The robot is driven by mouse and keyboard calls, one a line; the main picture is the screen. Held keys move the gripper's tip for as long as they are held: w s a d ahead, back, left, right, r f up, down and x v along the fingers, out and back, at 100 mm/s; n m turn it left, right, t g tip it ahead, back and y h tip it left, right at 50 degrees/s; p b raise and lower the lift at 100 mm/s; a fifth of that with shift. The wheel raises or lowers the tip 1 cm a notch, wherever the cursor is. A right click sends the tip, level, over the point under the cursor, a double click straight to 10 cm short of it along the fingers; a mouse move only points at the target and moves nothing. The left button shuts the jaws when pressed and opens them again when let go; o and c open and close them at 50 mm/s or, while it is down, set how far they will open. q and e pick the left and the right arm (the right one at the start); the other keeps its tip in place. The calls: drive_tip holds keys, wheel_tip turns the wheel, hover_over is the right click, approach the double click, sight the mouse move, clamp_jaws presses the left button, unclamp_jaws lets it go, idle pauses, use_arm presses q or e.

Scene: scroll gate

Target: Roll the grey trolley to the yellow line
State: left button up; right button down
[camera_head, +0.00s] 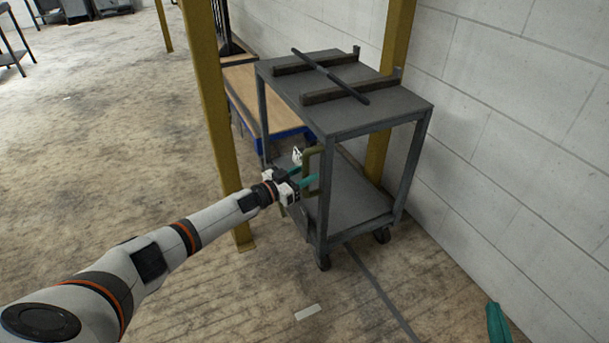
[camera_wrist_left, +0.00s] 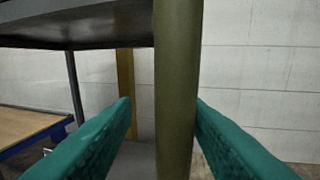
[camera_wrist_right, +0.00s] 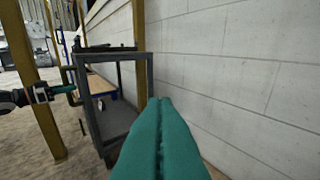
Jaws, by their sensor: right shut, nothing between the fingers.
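The grey trolley (camera_head: 347,118) stands by the white wall, between yellow posts. An upright olive handle (camera_head: 313,170) is on its near left side. My left gripper (camera_head: 307,174) is at this handle. In the left wrist view the handle bar (camera_wrist_left: 175,95) stands between the two teal fingers, which are open, with a gap on the left. My right gripper (camera_head: 497,322) is at the lower right of the head view, apart from the trolley. In the right wrist view its fingers (camera_wrist_right: 160,125) are pressed together and empty. I see no yellow line on the floor.
A dark rod (camera_head: 330,76) lies across two bars on the trolley top. A yellow post (camera_head: 214,120) stands left of the trolley. A blue-edged wooden-topped bench (camera_head: 240,90) is behind. A dark line (camera_head: 383,292) and a pale strip (camera_head: 307,312) mark the floor. Floor is open leftward.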

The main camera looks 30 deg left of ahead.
use_arm(q)
drive_tip(key=shift+s+d, duration=0.1)
drive_tip(key=shift+s, duration=0.25)
drive_tip(key=p+v, duration=0.3)
drive_tip(key=v, duration=0.8)
drive_tip(key=shift+a+p, duration=0.3)
drive_tip(key=shift+p, duration=0.1)
use_arm(e)
drive_tip(key=s+d+f+g+h, duration=0.3)
drive_tip(key=s+d+f+g, duration=0.1)
drive_tip(key=s+f+g, duration=0.6)
drive_tip(key=shift+d+f, duration=0.25)
drive_tip(key=shift+f, duration=0.1)
use_arm(q)
drive_tip(key=shift+s, duration=0.1)
